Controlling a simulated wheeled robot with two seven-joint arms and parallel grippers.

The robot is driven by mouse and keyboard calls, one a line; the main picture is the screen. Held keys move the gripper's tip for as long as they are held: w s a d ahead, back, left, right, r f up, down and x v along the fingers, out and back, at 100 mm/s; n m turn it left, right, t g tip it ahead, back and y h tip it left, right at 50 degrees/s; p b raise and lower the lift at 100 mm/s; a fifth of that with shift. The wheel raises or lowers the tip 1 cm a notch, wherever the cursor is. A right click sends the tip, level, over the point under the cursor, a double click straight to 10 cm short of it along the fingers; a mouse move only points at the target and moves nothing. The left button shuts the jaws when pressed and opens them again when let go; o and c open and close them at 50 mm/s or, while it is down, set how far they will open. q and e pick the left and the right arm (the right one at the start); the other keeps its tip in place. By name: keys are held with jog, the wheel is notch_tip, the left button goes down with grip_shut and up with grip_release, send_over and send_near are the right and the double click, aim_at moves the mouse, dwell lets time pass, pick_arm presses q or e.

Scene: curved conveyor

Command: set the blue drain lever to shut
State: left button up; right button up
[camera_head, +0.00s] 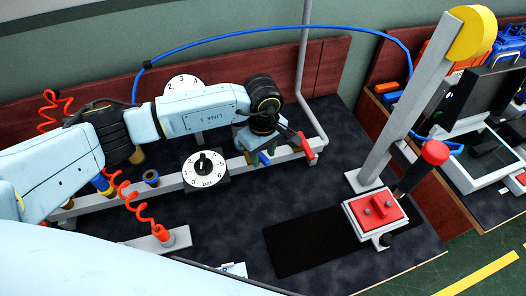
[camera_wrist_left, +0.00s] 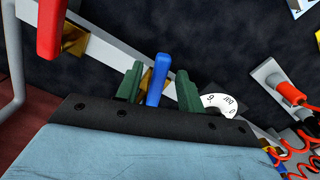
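The blue drain lever (camera_wrist_left: 157,78) stands at a brass valve (camera_wrist_left: 146,80) on the grey pipe. In the left wrist view it lies between the two dark green fingers of my left gripper (camera_wrist_left: 158,90), with narrow gaps on both sides. The gripper looks open around it. In the head view my left gripper (camera_head: 258,143) is over the right part of the pipe, and a little of the blue lever (camera_head: 264,158) shows below it. The gripper hides much of the valve, so I cannot tell the lever's exact angle. My right gripper is not in view.
A red lever (camera_head: 306,146) sits close to the right of my left gripper. A pressure dial (camera_head: 206,170) is on the pipe to the left. A red coiled hose (camera_head: 130,200) hangs further left. A press with a red-knobbed handle (camera_head: 434,152) stands at right.

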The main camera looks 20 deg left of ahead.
pick_arm(q)
grip_shut()
jog(key=m+b, duration=0.2)
jog(key=s+a+m+b, duration=0.1)
jog(key=m+b, duration=0.1)
jog(key=shift+s+a, duration=0.1)
jog(key=shift+a, duration=0.05)
dwell(0.5)
grip_release()
jog(key=shift+r, duration=0.15)
